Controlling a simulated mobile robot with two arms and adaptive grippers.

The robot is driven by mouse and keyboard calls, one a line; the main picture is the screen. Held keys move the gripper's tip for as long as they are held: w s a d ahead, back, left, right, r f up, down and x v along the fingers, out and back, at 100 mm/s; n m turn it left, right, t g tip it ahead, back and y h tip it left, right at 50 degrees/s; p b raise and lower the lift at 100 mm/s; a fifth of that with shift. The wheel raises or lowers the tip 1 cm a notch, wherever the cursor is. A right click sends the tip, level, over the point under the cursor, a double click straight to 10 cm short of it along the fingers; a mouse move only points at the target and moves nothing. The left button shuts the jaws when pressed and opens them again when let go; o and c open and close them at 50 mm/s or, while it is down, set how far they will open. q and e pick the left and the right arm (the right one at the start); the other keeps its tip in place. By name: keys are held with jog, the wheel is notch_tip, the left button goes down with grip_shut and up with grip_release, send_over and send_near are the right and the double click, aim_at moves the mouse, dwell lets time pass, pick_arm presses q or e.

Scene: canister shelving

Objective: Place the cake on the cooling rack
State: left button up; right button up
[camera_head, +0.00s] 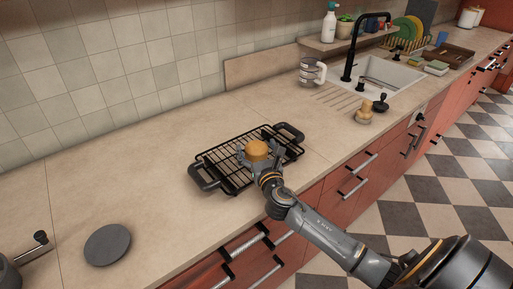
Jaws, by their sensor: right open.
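The cake (257,150) is a small round golden-brown piece. It appears over the black wire cooling rack (224,158), near the rack's middle right. My right gripper (256,158) reaches in from the lower right, with its open fingers on either side of the cake. I cannot tell whether the fingers touch the cake or whether the cake rests fully on the wires. The gripper hides part of the rack's front edge. My left gripper does not show.
A dark round disc (108,244) lies at the lower left. To the right are a glass jug (311,72), a wooden-looking object with a dark knob (365,112) and a sink (385,75). The counter left of the rack is mostly clear.

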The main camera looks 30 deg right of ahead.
jog(key=shift+s+r, duration=0.1)
jog(key=shift+r, duration=0.05)
jog(key=b+v, duration=0.1)
jog(key=v, duration=1.1)
jog(key=shift+r, duration=0.1)
